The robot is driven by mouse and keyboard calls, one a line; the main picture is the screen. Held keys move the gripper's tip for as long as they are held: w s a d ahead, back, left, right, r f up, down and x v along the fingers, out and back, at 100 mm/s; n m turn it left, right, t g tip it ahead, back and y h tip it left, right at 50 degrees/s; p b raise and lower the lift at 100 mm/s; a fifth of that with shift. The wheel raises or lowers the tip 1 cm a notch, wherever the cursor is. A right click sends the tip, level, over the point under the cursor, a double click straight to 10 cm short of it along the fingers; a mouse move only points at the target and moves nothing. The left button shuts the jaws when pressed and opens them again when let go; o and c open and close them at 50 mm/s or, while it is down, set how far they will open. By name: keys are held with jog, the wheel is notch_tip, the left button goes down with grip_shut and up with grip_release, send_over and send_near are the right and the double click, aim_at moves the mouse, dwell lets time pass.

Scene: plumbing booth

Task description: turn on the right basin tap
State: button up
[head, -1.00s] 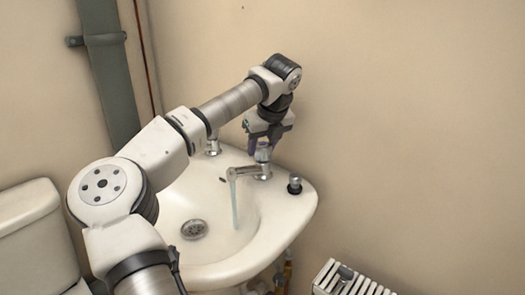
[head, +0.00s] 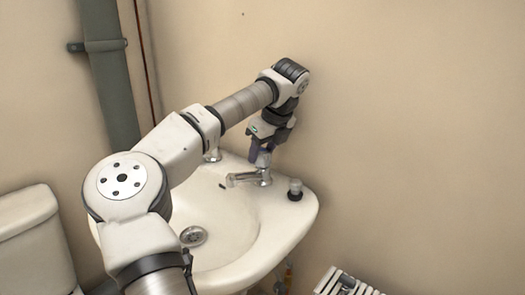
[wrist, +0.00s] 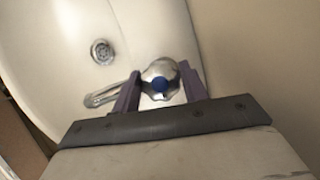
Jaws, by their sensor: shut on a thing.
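The right basin tap (head: 263,177) is chrome, with its spout pointing left over the white basin (head: 225,262). In the wrist view the tap head (wrist: 160,72) shows a blue centre cap. My gripper (head: 262,157) comes down from above, its purple fingers on either side of the tap head, shut on it. The wrist view shows both fingers (wrist: 160,84) flanking the head. No water shows from the spout. The left tap (head: 212,155) is partly hidden behind my arm.
A small dark-based cylinder (head: 295,189) stands on the basin rim right of the tap. A toilet cistern (head: 30,235) is at left. The wall (head: 420,130) is close behind the basin.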

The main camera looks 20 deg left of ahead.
jog(key=o, duration=1)
jog(key=p+v, duration=0.1)
jog(key=v, duration=1.3)
